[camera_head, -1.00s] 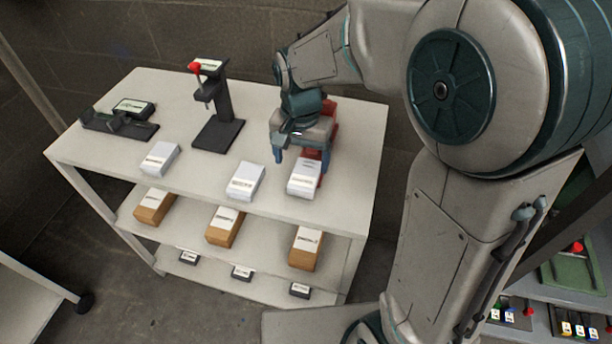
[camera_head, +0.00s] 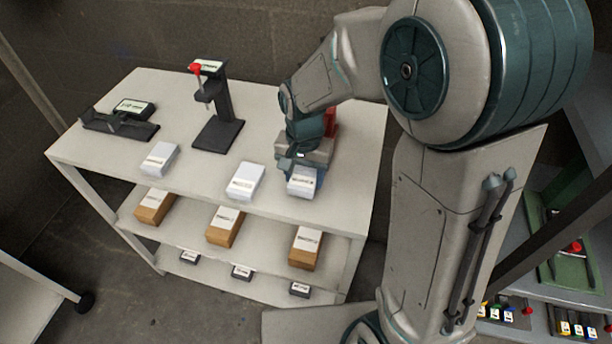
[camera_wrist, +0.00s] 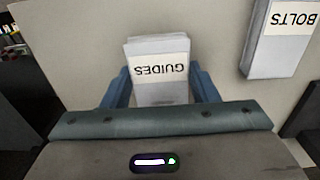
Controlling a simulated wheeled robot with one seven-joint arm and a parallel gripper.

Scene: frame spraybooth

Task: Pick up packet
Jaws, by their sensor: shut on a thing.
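A white packet (camera_head: 302,182) stands at the front right of the table's top shelf. Its label reads "GUIDES" in the wrist view (camera_wrist: 160,72). My gripper (camera_head: 301,172) is over it, with one blue finger on each side; the wrist view shows both fingers (camera_wrist: 160,88) against the packet's sides. The gripper is shut on the packet. I cannot tell whether the packet is clear of the shelf. The fingers and palm hide part of it.
Two more white packets stand on the top shelf, one in the middle (camera_head: 244,182), labelled "BOLTS" (camera_wrist: 280,40), and one at left (camera_head: 159,159). A black press with a red knob (camera_head: 218,110) and a red object (camera_head: 331,120) stand behind.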

